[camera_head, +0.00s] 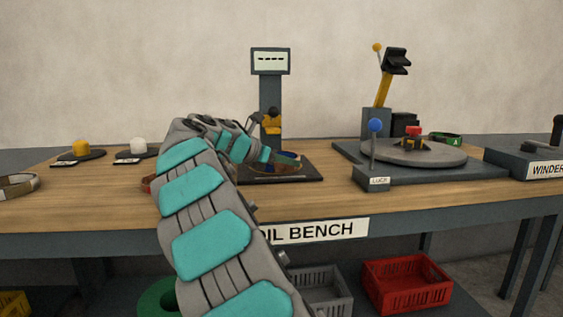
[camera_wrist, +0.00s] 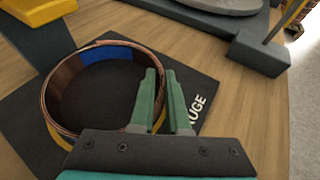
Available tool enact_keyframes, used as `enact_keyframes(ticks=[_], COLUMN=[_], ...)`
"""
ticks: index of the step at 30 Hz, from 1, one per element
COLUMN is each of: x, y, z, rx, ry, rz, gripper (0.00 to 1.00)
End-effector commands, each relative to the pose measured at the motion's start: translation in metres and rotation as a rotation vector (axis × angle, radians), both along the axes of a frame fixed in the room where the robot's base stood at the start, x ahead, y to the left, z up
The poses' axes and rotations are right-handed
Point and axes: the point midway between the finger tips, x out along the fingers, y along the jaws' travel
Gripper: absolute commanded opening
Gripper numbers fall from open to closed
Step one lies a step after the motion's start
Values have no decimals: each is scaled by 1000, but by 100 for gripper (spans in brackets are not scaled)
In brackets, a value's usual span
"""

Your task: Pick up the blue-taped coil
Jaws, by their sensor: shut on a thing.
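In the head view the coil (camera_head: 289,158) shows over the plate, partly hidden by my gripper. My gripper (camera_wrist: 161,75) has its green fingers on either side of the coil's right wall and is shut on it. In the head view my gripper (camera_head: 266,156) is at the coil's left side.
A gauge post with a display (camera_head: 271,62) stands behind the plate. To the right is a turntable (camera_head: 400,152) with levers and a green-taped coil (camera_head: 446,139). A red crate (camera_head: 405,287) sits below.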

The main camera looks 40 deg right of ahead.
Motion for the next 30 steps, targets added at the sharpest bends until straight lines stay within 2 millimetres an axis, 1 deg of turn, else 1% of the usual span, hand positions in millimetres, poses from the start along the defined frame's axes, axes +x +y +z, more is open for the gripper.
enact_keyframes(ticks=[2, 5, 16, 25, 30], x=[1, 1, 1, -14, -26], y=[0, 1, 0, 28, 53], z=[-1, 4, 38, 40, 43], rx=[4, 3, 0, -3, -3], ry=[2, 1, -2, -1, -2], rz=[0, 0, 2, 2, 2], gripper=[0, 0, 0, 0, 0])
